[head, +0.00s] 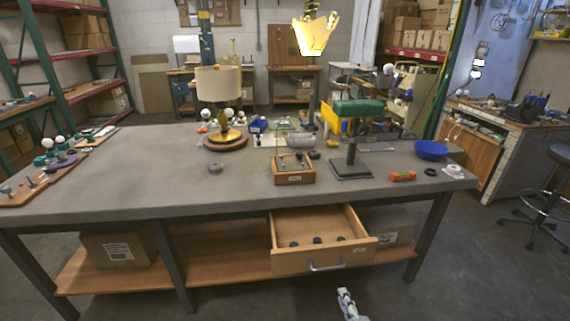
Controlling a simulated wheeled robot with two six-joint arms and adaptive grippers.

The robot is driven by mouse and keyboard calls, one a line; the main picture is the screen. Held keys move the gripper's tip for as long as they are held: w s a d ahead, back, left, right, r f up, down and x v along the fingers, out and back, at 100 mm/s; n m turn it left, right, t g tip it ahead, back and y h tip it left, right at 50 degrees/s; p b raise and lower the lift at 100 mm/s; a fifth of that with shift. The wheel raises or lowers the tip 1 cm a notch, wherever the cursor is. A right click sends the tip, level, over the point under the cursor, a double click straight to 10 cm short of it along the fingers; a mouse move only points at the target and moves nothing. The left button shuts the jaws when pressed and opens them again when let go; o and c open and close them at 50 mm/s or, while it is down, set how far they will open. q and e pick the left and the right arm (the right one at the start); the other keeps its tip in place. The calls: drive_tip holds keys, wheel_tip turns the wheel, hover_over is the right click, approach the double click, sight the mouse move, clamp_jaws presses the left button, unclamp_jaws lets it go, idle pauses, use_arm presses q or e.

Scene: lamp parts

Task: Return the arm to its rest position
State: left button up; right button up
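My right gripper (345,293) shows small at the bottom edge, in front of and below the open drawer (320,262). It is apart from the bench and drawer. It looks narrow, and I cannot make out a gap between its fingers or anything held. My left gripper is not in view. On the grey workbench (130,180), a lamp with a cream shade (218,84) and brass base (225,134) stands on a round wooden board. A green-shaded lamp (358,108) stands on a dark square base (350,169) to its right.
The drawer sticks out from the bench front with three small dark pieces inside. A wooden box (294,170), an orange level (402,176) and a blue bowl (431,150) sit on the bench. A bright gold fixture (314,36) shows above.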

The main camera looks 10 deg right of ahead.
drive_tip(key=s+d+f+n+g+p, duration=0.1)
drive_tip(key=s+f+n+g, duration=0.15)
drive_tip(key=s+f, duration=0.4)
drive_tip(key=s+d+f+n+g+p, duration=0.1)
drive_tip(key=s+f+n+g+p, duration=0.15)
drive_tip(key=f, duration=0.65)
drive_tip(key=s+d+f+n+g+p, duration=0.1)
drive_tip(key=s+f+n+g, duration=0.1)
drive_tip(key=s+f+n, duration=0.4)
drive_tip(key=s+d+f+n+g+p, duration=0.1)
drive_tip(key=s+f+n+g, duration=0.1)
drive_tip(key=s+f, duration=0.2)
drive_tip(key=s+d+f+n+g+h+p, duration=0.1)
drive_tip(key=s+f, duration=0.3)
drive_tip(key=s, duration=0.7)
drive_tip(key=s+d+f+n+g+p, duration=0.1)
drive_tip(key=s+f+n+g, duration=0.2)
drive_tip(key=s, duration=0.5)
drive_tip(key=shift+d+f+g, duration=0.2)
drive_tip(key=shift+f+g, duration=0.2)
drive_tip(key=shift+g, duration=0.1)
